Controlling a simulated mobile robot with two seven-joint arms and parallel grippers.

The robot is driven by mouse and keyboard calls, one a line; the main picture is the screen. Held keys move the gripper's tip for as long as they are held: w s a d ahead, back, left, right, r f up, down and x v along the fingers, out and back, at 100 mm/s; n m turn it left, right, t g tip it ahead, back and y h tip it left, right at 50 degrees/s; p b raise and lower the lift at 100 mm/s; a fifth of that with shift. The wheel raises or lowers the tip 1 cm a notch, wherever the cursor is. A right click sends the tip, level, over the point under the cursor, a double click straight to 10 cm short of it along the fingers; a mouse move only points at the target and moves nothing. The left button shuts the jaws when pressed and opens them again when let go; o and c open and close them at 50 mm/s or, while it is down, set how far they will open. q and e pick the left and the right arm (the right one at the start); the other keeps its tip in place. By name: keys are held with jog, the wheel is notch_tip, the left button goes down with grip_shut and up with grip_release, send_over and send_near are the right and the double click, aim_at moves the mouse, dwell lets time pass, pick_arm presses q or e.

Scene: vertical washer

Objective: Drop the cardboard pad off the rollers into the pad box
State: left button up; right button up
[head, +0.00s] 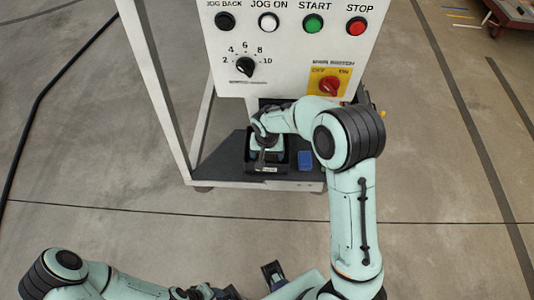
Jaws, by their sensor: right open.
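My right arm reaches down to the machine's low dark shelf. My right gripper (262,157) is open, pointing down over a small black box with a light label (266,169) on its front, which looks like the pad box. The gripper and wrist cover much of the box's inside. I cannot make out the cardboard pad or the rollers. My left arm (65,264) lies folded along the bottom edge, far from the box; its gripper is not clear there.
A blue block (305,160) sits on the shelf right of the box. The white control panel (290,60), with buttons, a dial and a red main switch (330,85), rises behind. White frame posts (160,85) stand at the left. The floor in front is clear.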

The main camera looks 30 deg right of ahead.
notch_tip(320, 180, up, 12)
jog(key=s, duration=0.1)
jog(key=shift+a+p, duration=0.3)
jog(key=shift+a, duration=0.05)
dwell(0.4)
